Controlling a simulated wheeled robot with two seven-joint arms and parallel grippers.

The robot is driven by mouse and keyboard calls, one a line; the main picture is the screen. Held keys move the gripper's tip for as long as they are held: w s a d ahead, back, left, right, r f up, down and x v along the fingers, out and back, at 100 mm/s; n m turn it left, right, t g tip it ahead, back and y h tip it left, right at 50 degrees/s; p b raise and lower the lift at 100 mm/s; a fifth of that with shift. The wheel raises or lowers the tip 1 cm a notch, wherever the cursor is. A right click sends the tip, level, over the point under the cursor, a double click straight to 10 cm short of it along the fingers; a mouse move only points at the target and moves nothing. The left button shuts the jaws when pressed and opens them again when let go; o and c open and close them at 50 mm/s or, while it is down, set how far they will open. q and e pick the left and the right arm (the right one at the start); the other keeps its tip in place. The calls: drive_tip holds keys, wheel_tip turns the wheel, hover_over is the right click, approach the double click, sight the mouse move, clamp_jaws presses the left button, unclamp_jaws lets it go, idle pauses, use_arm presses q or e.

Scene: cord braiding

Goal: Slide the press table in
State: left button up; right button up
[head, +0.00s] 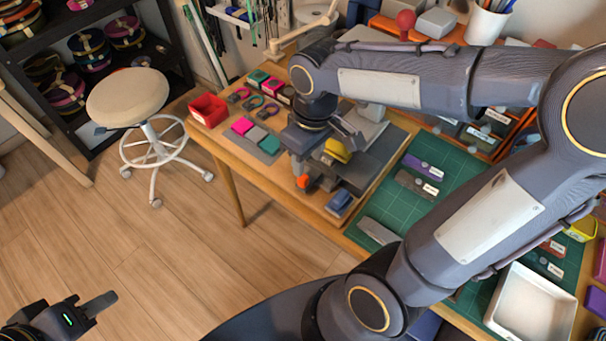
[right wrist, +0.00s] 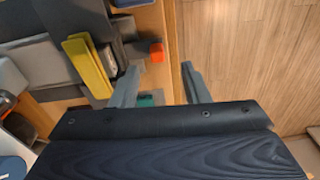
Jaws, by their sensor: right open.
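The press stands at the near edge of the wooden table, partly hidden by my right arm in the head view. Its grey base (head: 378,158), a yellow part (head: 337,151) and an orange knob (head: 305,182) show. I cannot make out clearly which grey part is the press table. My right gripper (head: 298,166) points down over the press, just above the orange knob. In the right wrist view its fingers (right wrist: 160,82) are apart and empty; the orange knob (right wrist: 157,53) shows beyond them, with the yellow part (right wrist: 88,65) left. My left gripper (head: 95,304) is low over the floor, far from the press.
A green cutting mat (head: 385,213) with labelled pieces lies right of the press. A red bin (head: 208,110) and coloured blocks (head: 243,125) lie left of it. A white tray (head: 530,305) is at lower right. A round stool (head: 128,97) stands on open floor.

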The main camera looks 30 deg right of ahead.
sight(303, 177)
drive_tip(key=shift+w+a+f+n+g+h, duration=0.15)
drive_tip(key=shift+w+f+n+g+h, duration=0.25)
drive_tip(key=shift+w, duration=0.35)
wheel_tip(303, 177, down, 8)
drive_tip(key=shift+r+b, duration=0.1)
drive_tip(key=shift+b, duration=0.65)
